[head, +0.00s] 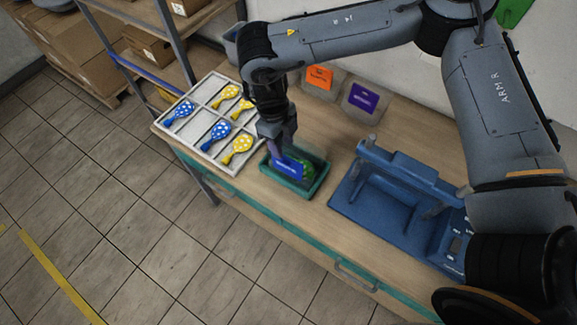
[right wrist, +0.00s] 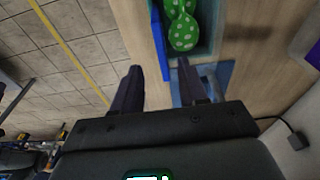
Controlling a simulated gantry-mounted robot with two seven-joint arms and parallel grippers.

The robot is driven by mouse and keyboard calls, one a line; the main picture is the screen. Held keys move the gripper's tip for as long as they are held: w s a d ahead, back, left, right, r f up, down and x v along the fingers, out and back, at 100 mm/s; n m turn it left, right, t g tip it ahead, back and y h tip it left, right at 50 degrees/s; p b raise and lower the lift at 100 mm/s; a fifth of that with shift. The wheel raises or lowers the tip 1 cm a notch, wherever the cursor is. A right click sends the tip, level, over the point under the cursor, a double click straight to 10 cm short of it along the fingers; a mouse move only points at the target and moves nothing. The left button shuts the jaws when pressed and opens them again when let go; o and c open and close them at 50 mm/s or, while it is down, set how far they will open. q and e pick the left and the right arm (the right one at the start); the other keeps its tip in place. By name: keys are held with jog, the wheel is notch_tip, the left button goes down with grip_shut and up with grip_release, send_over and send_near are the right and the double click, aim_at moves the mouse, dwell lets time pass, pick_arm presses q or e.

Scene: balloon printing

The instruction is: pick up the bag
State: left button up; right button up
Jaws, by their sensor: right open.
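A green tray (head: 268,174) stands on the table near its front edge. In it are a blue bag (head: 287,167) with small white lettering and a green balloon (head: 307,172) with pale dots. My right gripper (head: 284,147) is directly over the tray, close to the bag, and partly covers it. In the right wrist view, its fingers (right wrist: 161,80) are apart with nothing between them. The blue bag (right wrist: 161,45) shows there as a narrow edge beside the dotted green balloon (right wrist: 183,26), beyond the fingertips. My left gripper is not in view.
A white compartment tray (head: 190,96) with several blue and yellow dotted balloons is left of the green tray. A blue machine (head: 385,200) stands to the right. An orange packet (head: 319,78) and a purple packet (head: 363,98) are at the back.

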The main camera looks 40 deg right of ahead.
aim_at(286, 159)
jog(key=shift+d+f, duration=0.25)
jog(key=shift+f, duration=0.15)
jog(key=shift+s+f, duration=0.25)
jog(key=shift+f, duration=1.35)
jog(key=shift+s+f, duration=0.2)
jog(key=shift+f, duration=1.35)
jog(key=shift+s+f, duration=0.25)
jog(key=shift+f, duration=1.35)
jog(key=shift+c, duration=0.4)
grip_shut()
